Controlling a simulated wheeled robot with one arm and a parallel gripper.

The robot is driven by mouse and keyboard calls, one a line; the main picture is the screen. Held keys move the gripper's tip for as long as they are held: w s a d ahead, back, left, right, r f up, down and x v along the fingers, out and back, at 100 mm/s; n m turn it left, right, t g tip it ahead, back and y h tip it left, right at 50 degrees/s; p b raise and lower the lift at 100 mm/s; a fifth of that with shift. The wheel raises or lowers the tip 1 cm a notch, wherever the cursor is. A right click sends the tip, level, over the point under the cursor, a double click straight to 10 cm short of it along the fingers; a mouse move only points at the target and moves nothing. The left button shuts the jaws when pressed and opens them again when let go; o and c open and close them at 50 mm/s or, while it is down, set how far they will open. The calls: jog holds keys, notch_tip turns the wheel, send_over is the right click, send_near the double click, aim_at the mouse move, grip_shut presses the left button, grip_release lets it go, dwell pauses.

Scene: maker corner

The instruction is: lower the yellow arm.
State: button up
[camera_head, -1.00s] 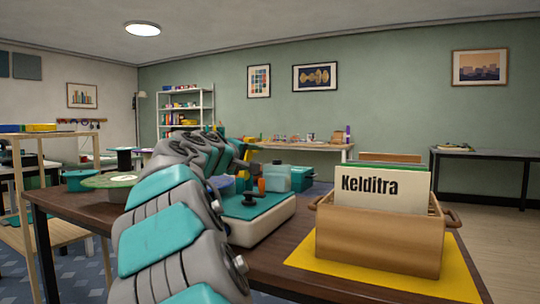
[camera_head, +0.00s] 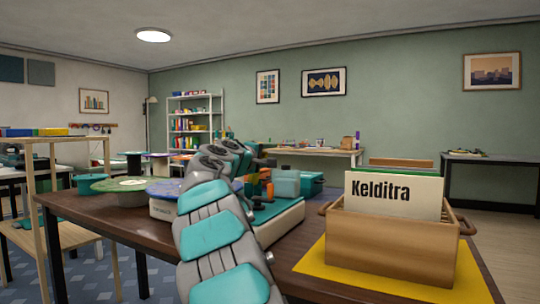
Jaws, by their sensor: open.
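A low machine with a white body and teal top (camera_head: 278,216) stands on the brown table, just right of my arm. A black knob and a small orange upright part (camera_head: 269,190) show on it. A small patch of yellow (camera_head: 267,152) shows above and behind the machine, beside my arm's end; I cannot tell its full shape or tilt. My gripper (camera_head: 263,164) is at the far end of my grey and teal arm, above the machine's back part. Its fingers are small and partly hidden, and no held thing shows. Whether it touches the yellow part is unclear.
A wooden box of cards marked Kelditra (camera_head: 392,250) stands on a yellow mat (camera_head: 318,262) at right. A green disc (camera_head: 118,184) and a round white tub with a blue top (camera_head: 162,208) are at left. A teal container (camera_head: 286,183) stands behind the machine.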

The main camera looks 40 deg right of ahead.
jog(key=shift+d, duration=0.2)
jog(key=shift+c, duration=0.3)
grip_shut()
dwell(1.0)
